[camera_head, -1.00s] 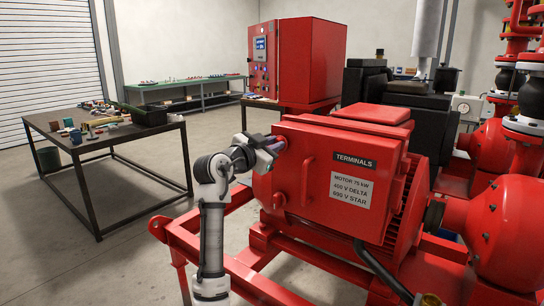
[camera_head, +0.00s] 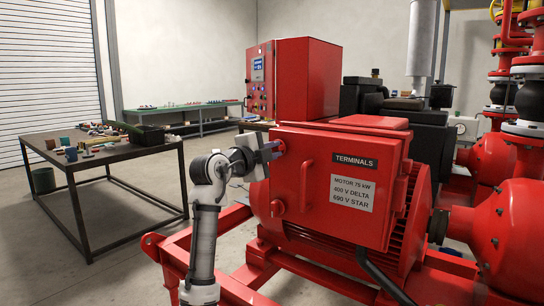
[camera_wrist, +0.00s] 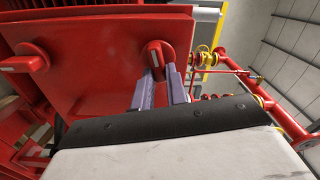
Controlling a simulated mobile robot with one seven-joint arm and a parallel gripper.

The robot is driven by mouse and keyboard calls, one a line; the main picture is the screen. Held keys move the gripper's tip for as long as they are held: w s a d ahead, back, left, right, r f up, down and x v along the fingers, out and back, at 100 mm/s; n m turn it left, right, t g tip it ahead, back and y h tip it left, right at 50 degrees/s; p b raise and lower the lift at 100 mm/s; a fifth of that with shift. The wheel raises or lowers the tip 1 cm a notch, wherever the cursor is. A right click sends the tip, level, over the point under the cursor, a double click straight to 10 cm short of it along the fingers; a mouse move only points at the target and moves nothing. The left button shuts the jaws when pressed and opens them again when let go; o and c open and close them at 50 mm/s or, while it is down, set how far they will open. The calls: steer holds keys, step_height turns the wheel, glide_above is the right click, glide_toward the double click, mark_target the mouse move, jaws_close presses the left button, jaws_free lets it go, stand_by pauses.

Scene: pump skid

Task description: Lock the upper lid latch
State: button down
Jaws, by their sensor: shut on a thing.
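The red terminal box lid (camera_head: 330,200) is closed against its box and carries a TERMINALS label. The upper lid latch (camera_head: 280,147) is a red knob at the lid's upper left edge; in the wrist view it (camera_wrist: 156,52) sits between the fingertips. My gripper (camera_head: 273,149) reaches it from the left, and its two grey fingers (camera_wrist: 160,82) are shut on the latch. The lower lid latch (camera_head: 278,207) is below it on the same edge; it also shows at the left of the wrist view (camera_wrist: 26,59), clear of my fingers. The fingers hide part of the upper latch.
A red bar handle (camera_head: 306,187) stands out from the lid right of the latches. Red frame rails (camera_head: 195,240) run below my arm. A workbench (camera_head: 100,155) with tools stands left, with open floor between. A red control cabinet (camera_head: 300,80) stands behind.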

steer(key=shift+f+m+b, duration=0.2)
steer(key=shift+m+b, duration=0.2)
steer(key=shift+m, duration=0.9)
steer(key=c, duration=1.4)
jaws_free()
steer(key=b+v, duration=0.2)
steer(key=v, duration=1.1)
steer(key=shift+s+a+b, duration=0.25)
steer(key=shift+s+b, duration=0.05)
steer(key=shift+s, duration=0.05)
